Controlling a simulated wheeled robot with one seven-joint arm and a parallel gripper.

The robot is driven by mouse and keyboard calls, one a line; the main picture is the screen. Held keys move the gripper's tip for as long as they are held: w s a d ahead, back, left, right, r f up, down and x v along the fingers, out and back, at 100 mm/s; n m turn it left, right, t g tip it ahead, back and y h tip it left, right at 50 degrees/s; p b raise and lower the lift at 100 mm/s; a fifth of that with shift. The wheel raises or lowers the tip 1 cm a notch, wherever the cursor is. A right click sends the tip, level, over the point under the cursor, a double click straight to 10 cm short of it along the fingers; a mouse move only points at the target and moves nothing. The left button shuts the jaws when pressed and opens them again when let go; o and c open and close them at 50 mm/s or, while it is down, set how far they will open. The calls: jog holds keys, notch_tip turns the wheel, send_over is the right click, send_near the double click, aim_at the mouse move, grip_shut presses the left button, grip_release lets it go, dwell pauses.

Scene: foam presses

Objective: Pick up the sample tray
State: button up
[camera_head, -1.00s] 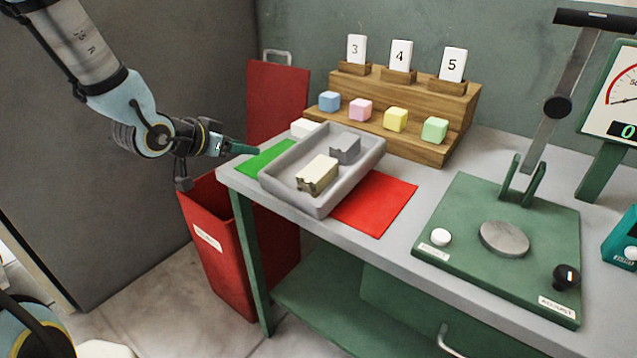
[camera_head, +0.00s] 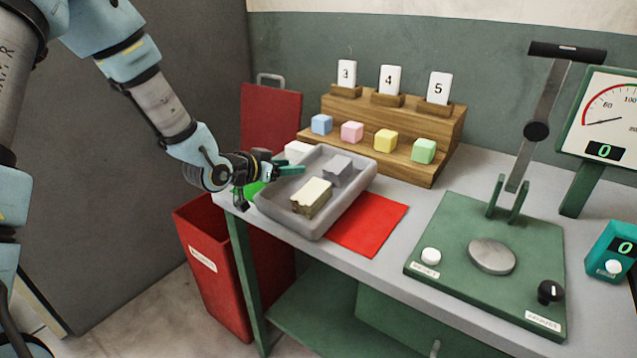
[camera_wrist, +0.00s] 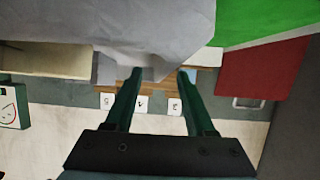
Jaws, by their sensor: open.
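The sample tray (camera_head: 318,227) is a shallow grey tray on the left end of the bench, partly over a green mat and a red mat. A cream block (camera_head: 311,198) and a grey block (camera_head: 338,171) lie in it. My gripper (camera_head: 291,171) is open at the tray's left rim, its fingers pointing right. In the wrist view the grey tray (camera_wrist: 150,25) fills the top, near the fingertips of my gripper (camera_wrist: 157,76). I cannot tell whether the fingers touch the rim or straddle it.
Behind the tray is a wooden stepped stand (camera_head: 400,125) with coloured cubes and number cards. A white block (camera_head: 297,149) sits behind the tray's far left corner. A red bin (camera_head: 210,265) stands below. A green press (camera_head: 485,265) is to the right, past the red mat (camera_head: 370,224).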

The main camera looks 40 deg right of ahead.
jog(key=shift+x, duration=0.8)
jog(key=shift+c, duration=0.2)
grip_shut()
